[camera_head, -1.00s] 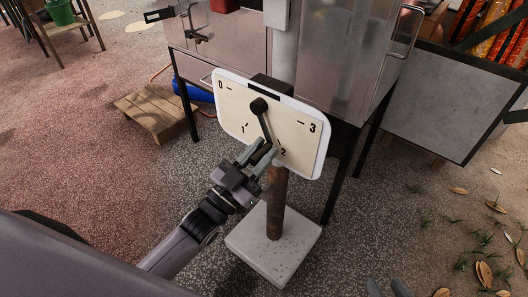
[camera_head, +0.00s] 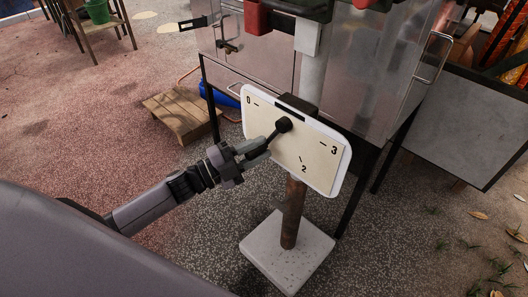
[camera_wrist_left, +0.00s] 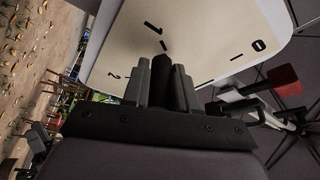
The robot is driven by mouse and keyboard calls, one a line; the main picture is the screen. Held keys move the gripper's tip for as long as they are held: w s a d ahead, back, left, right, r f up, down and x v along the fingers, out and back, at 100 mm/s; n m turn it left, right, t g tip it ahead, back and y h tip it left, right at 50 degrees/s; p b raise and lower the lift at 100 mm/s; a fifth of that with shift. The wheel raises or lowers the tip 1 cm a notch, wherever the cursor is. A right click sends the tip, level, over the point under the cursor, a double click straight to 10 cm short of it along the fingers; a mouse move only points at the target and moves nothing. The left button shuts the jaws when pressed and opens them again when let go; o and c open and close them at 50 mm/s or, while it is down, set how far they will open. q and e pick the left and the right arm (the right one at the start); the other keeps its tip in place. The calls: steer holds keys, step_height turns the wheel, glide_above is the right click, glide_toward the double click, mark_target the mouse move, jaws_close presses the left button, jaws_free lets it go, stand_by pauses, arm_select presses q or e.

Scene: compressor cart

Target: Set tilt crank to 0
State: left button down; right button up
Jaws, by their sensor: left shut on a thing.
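The tilt crank (camera_head: 284,125) is a black lever with a round hub on a cream dial plate (camera_head: 318,158). The plate has marks 0, 2 and 3 showing in the head view; the 1 is hidden behind my gripper there. My left gripper (camera_head: 261,147) is shut on the crank's outer end, and the lever points down-left from its hub. In the left wrist view the fingers (camera_wrist_left: 161,88) close around the dark crank, whose end lies near the 1 mark (camera_wrist_left: 153,27). The 0 shows at right and the 2 at left. My right gripper is out of view.
The plate stands on a rusty post (camera_head: 292,213) in a concrete block (camera_head: 287,252). Behind it is a metal cabinet (camera_head: 365,75) on dark legs. A wooden pallet (camera_head: 184,113) and a blue cylinder (camera_head: 218,94) lie to the left.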

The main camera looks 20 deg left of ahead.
arm_select(q)
steer(key=a+r+m+g+p, duration=0.1)
steer(key=r+m+p, duration=0.1)
steer(key=m, duration=0.1)
steer(key=w+a+r+m+g+y+p, duration=0.1)
steer(key=a+r+m+p, duration=0.1)
steer(key=m+p, duration=0.1)
steer(key=a+r+m+g+y+p, duration=0.1)
steer(key=r+m+p, duration=0.1)
steer(key=m+p, duration=0.1)
steer(key=shift+w+a+r, duration=0.15)
steer(key=shift+w+r, duration=0.1)
steer(key=shift+w, duration=0.05)
steer(key=shift+r+m+y+p, duration=0.3)
steer(key=shift+r+m+p, duration=0.1)
steer(key=shift+m+p, duration=0.25)
steer(key=shift+a+r+p, duration=0.1)
steer(key=shift+r+p, duration=0.15)
steer(key=shift+p, duration=0.1)
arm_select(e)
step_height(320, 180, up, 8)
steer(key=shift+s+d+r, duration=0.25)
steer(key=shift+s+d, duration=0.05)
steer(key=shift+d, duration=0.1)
arm_select(q)
steer(key=shift+r, duration=0.15)
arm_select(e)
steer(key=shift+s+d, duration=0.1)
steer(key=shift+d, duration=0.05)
